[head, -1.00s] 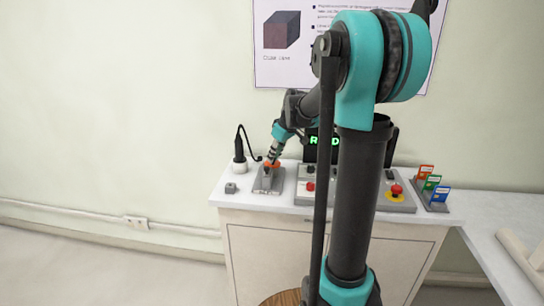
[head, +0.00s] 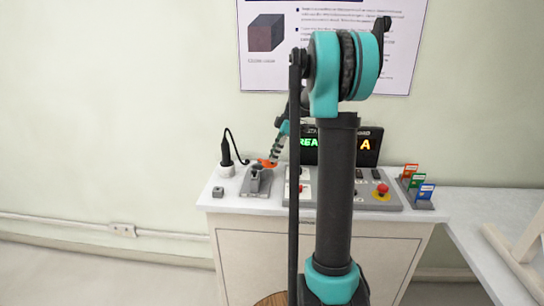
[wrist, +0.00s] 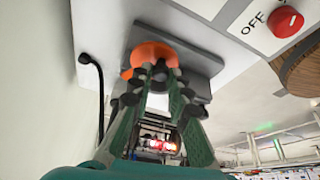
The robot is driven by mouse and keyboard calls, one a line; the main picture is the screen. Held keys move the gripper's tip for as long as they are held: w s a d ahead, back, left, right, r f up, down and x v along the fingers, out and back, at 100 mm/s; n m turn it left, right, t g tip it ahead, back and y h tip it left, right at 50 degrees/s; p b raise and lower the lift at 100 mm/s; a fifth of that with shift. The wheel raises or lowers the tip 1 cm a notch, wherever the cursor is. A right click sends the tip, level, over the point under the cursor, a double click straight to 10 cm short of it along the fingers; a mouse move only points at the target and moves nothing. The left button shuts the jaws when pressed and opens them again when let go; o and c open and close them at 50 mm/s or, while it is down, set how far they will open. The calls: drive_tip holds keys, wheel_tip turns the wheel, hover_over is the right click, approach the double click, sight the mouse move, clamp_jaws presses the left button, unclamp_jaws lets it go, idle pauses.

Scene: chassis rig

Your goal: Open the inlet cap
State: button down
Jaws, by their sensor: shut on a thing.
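The orange inlet cap (head: 267,162) shows at the upper right of the grey inlet fixture (head: 262,188), beside a dark upright part (head: 255,174) on it. In the wrist view the cap (wrist: 150,52) lies just beyond my fingertips, in front of the grey fixture (wrist: 200,58). My gripper (wrist: 159,74) is shut on the cap, at what looks like a dark part of it. In the head view my gripper (head: 273,158) is small, coming down from the upper right. Whether the cap still touches the fixture is unclear.
A black plug (head: 226,153) with a cord stands in a white holder left of the fixture. A small grey block (head: 218,191) lies at front left. To the right are a control panel with a red button (head: 383,188), a lit display (head: 369,146) and coloured cards (head: 427,190).

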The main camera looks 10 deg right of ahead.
drive_tip(key=shift+w+d+n, duration=0.2)
drive_tip(key=shift+w+n, duration=0.05)
drive_tip(key=shift+n, duration=0.25)
drive_tip(key=c, duration=1.4)
unclamp_jaws()
drive_tip(key=shift+c, duration=0.2)
drive_tip(key=v, duration=1.2)
drive_tip(key=shift+w, duration=0.25)
drive_tip(key=shift+c, duration=0.6)
